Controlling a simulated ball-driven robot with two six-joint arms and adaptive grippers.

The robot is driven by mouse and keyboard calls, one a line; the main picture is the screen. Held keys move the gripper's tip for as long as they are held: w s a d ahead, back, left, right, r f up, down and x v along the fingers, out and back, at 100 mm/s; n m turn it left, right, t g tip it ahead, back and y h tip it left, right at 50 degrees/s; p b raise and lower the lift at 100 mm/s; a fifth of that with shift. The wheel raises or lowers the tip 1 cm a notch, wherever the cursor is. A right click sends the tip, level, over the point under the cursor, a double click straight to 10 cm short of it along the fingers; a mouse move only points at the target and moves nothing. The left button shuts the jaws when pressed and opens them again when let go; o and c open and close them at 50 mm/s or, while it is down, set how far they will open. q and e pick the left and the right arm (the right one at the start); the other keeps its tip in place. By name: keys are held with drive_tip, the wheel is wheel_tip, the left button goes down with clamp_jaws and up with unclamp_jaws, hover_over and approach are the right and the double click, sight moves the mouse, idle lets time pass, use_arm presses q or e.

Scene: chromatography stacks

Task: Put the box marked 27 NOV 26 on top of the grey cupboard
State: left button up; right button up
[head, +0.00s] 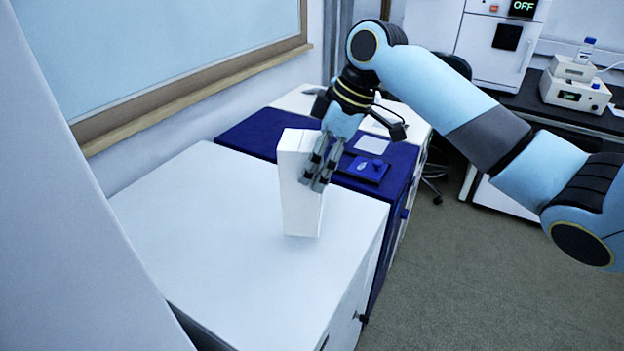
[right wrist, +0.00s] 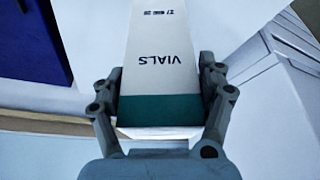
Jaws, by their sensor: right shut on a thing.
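A tall white box (head: 300,207) stands upright over the pale grey cupboard (head: 220,240), near its back right part. In the right wrist view the box (right wrist: 165,62) shows the word VIALS, a teal band and a small upside-down date that seems to read 27 NOV 26. My right gripper (head: 319,180) is shut on the upper part of the box, with a finger on each side in the wrist view. The box's lower end appears at or just above the cupboard top; I cannot tell whether it touches. My left gripper is not in view.
A dark blue cupboard top (head: 245,133) adjoins behind, with a blue item (head: 367,168) and a pale sheet (head: 371,145) on it. A wall with a wood-framed board (head: 190,80) runs along the left. The grey top is otherwise bare.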

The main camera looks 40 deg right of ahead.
sight(301, 207)
drive_tip(key=f, duration=0.4)
drive_tip(key=shift+w+a+f+p, duration=0.1)
drive_tip(key=shift+w+f+p, duration=0.05)
drive_tip(key=shift+w+p, duration=0.25)
drive_tip(key=shift+f, duration=0.2)
drive_tip(key=o, duration=1.8)
drive_tip(key=shift+f, duration=0.1)
drive_tip(key=shift+c, duration=0.2)
